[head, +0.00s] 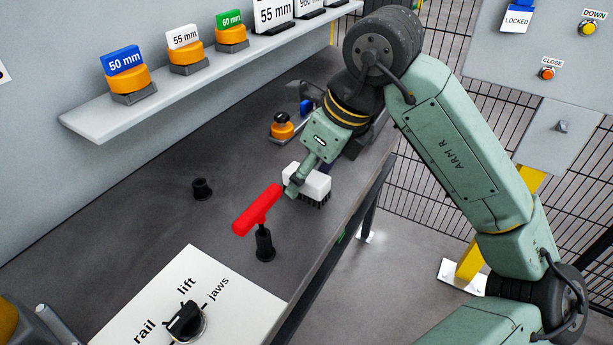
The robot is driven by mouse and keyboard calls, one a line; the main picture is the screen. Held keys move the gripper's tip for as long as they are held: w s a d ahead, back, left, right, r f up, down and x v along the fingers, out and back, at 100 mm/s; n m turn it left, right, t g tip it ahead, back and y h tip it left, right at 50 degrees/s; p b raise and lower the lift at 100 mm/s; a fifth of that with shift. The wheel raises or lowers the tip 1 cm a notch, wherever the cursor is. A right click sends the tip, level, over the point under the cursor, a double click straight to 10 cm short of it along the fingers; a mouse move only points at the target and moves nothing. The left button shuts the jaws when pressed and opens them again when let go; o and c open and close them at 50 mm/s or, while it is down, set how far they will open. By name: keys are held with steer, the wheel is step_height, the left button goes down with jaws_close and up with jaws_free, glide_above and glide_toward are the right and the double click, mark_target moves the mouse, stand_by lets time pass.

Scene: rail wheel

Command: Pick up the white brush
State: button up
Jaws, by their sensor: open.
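The white brush (315,184) lies on the dark bench top near its right edge, with its black bristles facing down. My gripper (297,184) reaches down to the brush from above, with a green finger in front of the brush's left end. My gripper is open. The other finger is mostly hidden behind the wrist and brush, so I cannot tell whether either finger touches the brush.
A red T-handle (257,209) stands in a black socket just left of the brush. An orange-and-black knob (282,127) sits behind. A shelf (150,108) with labelled orange blocks runs along the wall. A white panel (215,290) with a dial is in front.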

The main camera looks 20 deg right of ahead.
steer(key=shift+w+a+f, duration=0.2)
steer(key=shift+w+f, duration=0.05)
steer(key=shift+f, duration=0.4)
steer(key=shift+c, duration=0.4)
steer(key=c, duration=1.2)
steer(key=shift+r, duration=0.15)
steer(key=shift+r+b, duration=0.35)
steer(key=shift+r, duration=0.2)
step_height(320, 180, up, 2)
steer(key=shift+r+b, duration=0.1)
steer(key=shift+b, duration=0.3)
steer(key=s+b, duration=0.1)
steer(key=s, duration=0.4)
steer(key=s+a+r+b, duration=0.1)
steer(key=s, duration=0.4)
steer(key=s+a+b, duration=0.1)
steer(key=s+b, duration=0.1)
steer(key=s, duration=0.4)
steer(key=shift+r, duration=0.25)
